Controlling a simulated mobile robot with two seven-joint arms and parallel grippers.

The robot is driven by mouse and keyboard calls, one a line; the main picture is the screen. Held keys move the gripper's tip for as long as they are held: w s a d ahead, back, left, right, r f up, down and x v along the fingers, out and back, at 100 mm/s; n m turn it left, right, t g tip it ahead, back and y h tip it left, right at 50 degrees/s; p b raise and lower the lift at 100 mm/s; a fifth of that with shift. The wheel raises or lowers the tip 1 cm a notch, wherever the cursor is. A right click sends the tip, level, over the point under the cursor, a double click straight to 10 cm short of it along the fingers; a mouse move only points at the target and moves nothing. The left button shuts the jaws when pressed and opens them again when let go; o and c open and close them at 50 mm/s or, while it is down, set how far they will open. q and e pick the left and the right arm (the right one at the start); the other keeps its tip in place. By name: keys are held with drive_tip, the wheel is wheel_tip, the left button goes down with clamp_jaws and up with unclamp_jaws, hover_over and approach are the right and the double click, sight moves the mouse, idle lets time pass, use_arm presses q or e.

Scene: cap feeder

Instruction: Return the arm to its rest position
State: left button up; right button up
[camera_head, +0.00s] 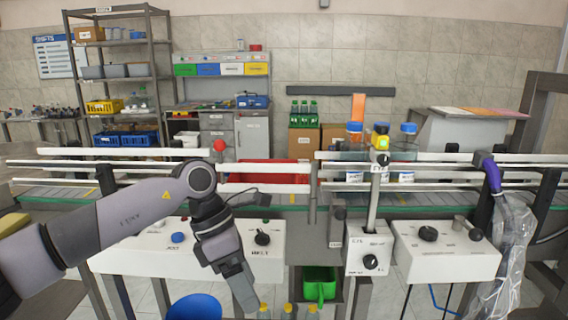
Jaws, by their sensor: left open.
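My left arm comes in from the left and bends down at the elbow. My left gripper (241,290) points down in front of the white control box (130,262) with the blue button and black knob. It is open, and I see nothing held in it. The gripper hangs between a blue bin (194,307) on its left and a green scoop-like container (319,284) on its right. My right arm and right gripper are not in view.
Conveyor rails (440,157) cross the view behind the control boxes. A second white box (446,250) and a post with a yellow-green lamp (381,142) stand to the right. Several yellow-capped bottles (287,311) show at the bottom edge, close to the gripper.

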use_arm(q)
drive_tip(key=s+d+n+g+h, duration=0.1)
drive_tip(key=s+d+n+h, duration=0.25)
drive_tip(key=d+h, duration=0.3)
drive_tip(key=s+d+n+g+h, duration=0.1)
drive_tip(key=s+d+n+h, duration=0.2)
drive_tip(key=s+d+h, duration=0.3)
drive_tip(key=w+a+f+n+t+y+p, duration=0.15)
drive_tip(key=a+f+n+t+y, duration=0.25)
drive_tip(key=a+f+n+t, duration=0.85)
drive_tip(key=w+a+r+n+t+y, duration=0.15)
drive_tip(key=n+t+y, duration=0.45)
drive_tip(key=n, duration=1.3)
drive_tip(key=s+a+f+n+g+y, duration=0.4)
drive_tip(key=s+a+f+n+y, duration=0.1)
drive_tip(key=s+a+f+n, duration=0.5)
drive_tip(key=s+a+f, duration=0.2)
drive_tip(key=s+f, duration=0.2)
drive_tip(key=f, duration=0.2)
drive_tip(key=shift+s+f+n, duration=0.25)
drive_tip(key=shift+f+n, duration=0.05)
